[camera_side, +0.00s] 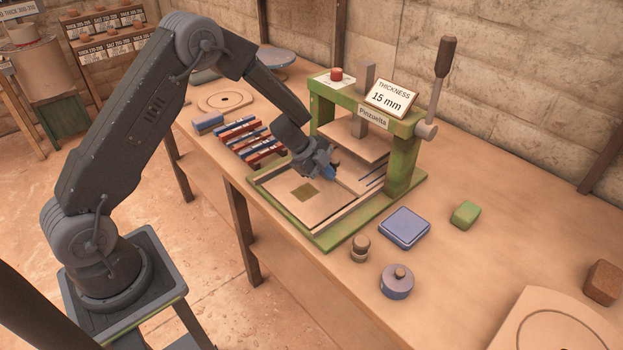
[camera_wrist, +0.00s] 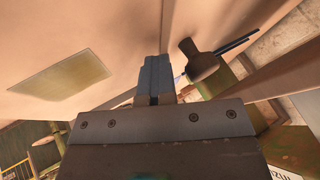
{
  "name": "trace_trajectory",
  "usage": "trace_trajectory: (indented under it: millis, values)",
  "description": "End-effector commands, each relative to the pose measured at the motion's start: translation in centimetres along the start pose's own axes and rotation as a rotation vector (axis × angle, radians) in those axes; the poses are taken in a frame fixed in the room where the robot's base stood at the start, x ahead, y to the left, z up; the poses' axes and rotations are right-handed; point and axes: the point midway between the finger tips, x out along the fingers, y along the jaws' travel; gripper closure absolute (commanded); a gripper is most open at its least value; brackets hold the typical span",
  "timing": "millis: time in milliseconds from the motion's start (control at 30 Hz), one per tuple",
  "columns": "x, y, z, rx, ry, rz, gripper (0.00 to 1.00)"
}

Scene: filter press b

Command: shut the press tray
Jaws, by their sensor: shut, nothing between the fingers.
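The press tray (camera_side: 284,199) is a flat wooden tray with a small olive square on it. It lies on the green base of the press, drawn out in front of the frame, with its rear side near the raised plate. It fills much of the wrist view (camera_wrist: 120,35), where the olive square shows at left. My gripper (camera_side: 331,173) is shut and empty, low over the tray's rear part. In the wrist view its fingers (camera_wrist: 154,75) are together beside a brown knob (camera_wrist: 200,62). I cannot tell whether they touch the knob or tray.
The green press frame (camera_side: 402,165) with its lever (camera_side: 440,75) stands just behind and right of my gripper. Red and blue bars (camera_side: 243,138) lie to the left. A blue pad (camera_side: 405,227), a weight (camera_side: 397,281) and a green block (camera_side: 466,214) lie to the right.

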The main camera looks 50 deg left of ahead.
Motion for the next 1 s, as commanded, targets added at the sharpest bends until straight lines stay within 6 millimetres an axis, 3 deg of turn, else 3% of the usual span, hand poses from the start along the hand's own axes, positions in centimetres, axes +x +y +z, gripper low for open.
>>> trace_trajectory:
  millis: [167, 367, 500, 700, 1000]
  values:
    - [-0.4, 0.5, -0.1, 0.001, -0.003, -0.009, 1.00]
    - [-2.2, 3.9, 0.0, -0.002, -0.001, -0.002, 1.00]
    - [-5.9, 3.4, -0.1, 0.003, 0.000, -0.008, 1.00]
    - [-9.7, 3.5, 0.0, 0.001, 0.000, -0.005, 1.00]
    - [-12.4, 3.1, -0.5, -0.009, -0.008, -0.037, 1.00]
